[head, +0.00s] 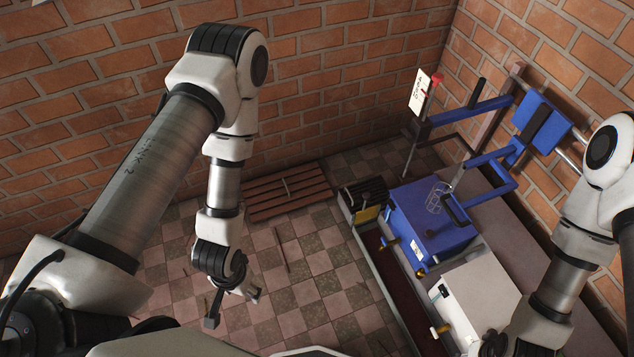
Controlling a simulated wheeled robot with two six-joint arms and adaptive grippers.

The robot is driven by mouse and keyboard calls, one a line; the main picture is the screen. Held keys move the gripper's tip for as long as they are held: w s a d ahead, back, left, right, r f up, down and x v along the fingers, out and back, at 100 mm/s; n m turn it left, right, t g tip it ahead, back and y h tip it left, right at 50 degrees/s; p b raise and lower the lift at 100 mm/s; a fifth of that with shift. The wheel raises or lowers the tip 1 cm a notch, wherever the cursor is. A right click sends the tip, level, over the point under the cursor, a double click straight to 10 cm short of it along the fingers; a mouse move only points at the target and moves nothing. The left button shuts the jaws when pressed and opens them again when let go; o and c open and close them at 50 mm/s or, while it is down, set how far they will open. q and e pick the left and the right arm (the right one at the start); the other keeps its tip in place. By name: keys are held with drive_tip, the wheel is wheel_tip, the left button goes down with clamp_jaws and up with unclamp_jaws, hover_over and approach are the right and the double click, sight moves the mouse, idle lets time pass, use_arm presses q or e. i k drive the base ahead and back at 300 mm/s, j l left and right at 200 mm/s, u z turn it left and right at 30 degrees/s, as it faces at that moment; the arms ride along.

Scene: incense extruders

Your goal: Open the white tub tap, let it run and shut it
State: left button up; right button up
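The white tub (480,292) stands at the lower right, in front of the blue tub. Its tap (440,329) shows as a small yellowish piece low on its left side, above the dark channel; I cannot tell whether it is open, and I see no flow. My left gripper (233,308) hangs over the checkered floor, well left of the tub, fingers apart and empty. My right gripper (492,345) is at the bottom edge, by the near part of the white tub; its fingers are mostly hidden by my arm and the frame edge.
A blue tub (432,222) with its own tap (420,272) stands behind the white one, under blue frame arms (470,110). A dark channel (400,292) runs along the tubs' left side. A wooden pallet (287,192) lies by the brick wall. Floor between is mostly clear.

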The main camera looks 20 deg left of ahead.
sight(433, 333)
drive_tip(key=u, duration=0.15)
drive_tip(key=k+l+z, duration=0.4)
drive_tip(key=l+z, duration=0.15)
drive_tip(key=k+l+z, duration=0.25)
drive_tip(key=l, duration=0.2)
drive_tip(key=i, duration=0.1)
